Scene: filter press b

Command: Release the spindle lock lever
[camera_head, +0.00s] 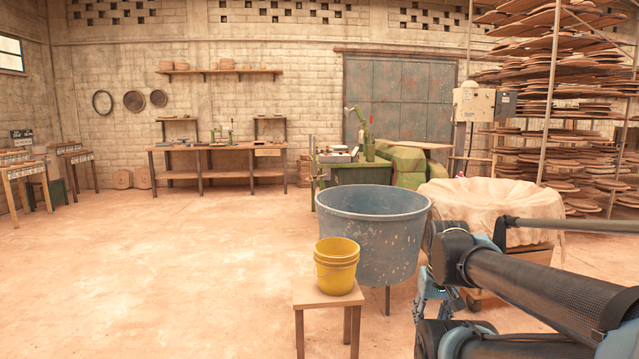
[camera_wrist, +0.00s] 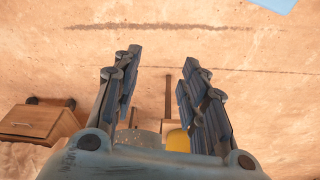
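I cannot make out a spindle lock lever in either view. A green machine with an upright arm (camera_head: 366,126) stands on a green-sided bench (camera_head: 350,174) at the back, too small to show any lever clearly. My gripper (camera_wrist: 160,65) is open and empty in the wrist view, its two dark fingers spread over bare floor. In the head view my gripper (camera_head: 426,294) hangs low beside the blue tub, partly hidden by my arm, and its fingertips are not clear there.
A large blue tub (camera_head: 370,225) and a yellow bucket (camera_head: 337,272) on a wooden stool (camera_head: 328,297) stand close in front. A cloth-covered container (camera_head: 490,200) is behind my arm. A control box (camera_head: 473,104) stands behind. Open floor (camera_head: 170,270) lies left.

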